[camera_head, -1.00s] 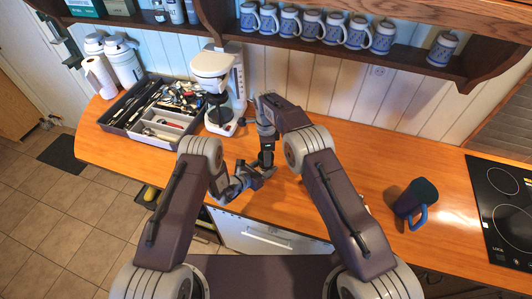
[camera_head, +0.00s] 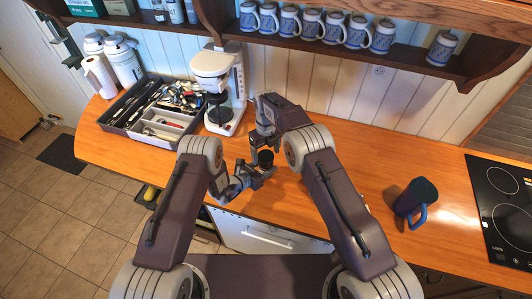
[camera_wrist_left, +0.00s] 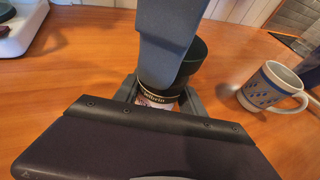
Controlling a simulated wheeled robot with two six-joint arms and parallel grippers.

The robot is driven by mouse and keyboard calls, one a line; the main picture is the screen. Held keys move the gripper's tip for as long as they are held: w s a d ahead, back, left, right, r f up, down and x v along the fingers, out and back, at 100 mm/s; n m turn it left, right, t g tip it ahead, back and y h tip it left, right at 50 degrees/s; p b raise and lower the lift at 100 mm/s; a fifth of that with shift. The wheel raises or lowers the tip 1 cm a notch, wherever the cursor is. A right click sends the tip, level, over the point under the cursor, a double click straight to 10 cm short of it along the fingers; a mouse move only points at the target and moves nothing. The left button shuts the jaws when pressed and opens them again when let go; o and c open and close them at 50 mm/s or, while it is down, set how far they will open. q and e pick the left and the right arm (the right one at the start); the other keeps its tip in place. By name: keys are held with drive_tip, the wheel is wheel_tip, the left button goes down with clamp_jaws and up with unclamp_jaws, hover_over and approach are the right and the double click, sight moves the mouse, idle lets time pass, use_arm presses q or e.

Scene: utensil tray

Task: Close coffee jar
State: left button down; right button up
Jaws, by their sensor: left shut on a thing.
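The coffee jar stands upright on the counter in front of me. Its dark lid (camera_head: 265,157) sits on top in the head view, and the lid (camera_wrist_left: 196,60) and jar label (camera_wrist_left: 157,101) also show in the left wrist view. My left gripper (camera_head: 258,175) is shut around the jar's body, its fingers on both sides of the jar in the wrist view. My right gripper (camera_head: 264,146) is just above and behind the lid, seemingly open with its fingers apart. A grey part, likely a right gripper finger, hides some of the lid in the wrist view.
A coffee machine (camera_head: 228,118) and a utensil tray (camera_head: 112,116) stand at the back left. A patterned mug (camera_wrist_left: 270,88) is near the jar in the wrist view. A dark blue mug (camera_head: 420,216) and a black hob (camera_head: 502,210) are at the right.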

drive_tip(key=shift+r, duration=2.25)
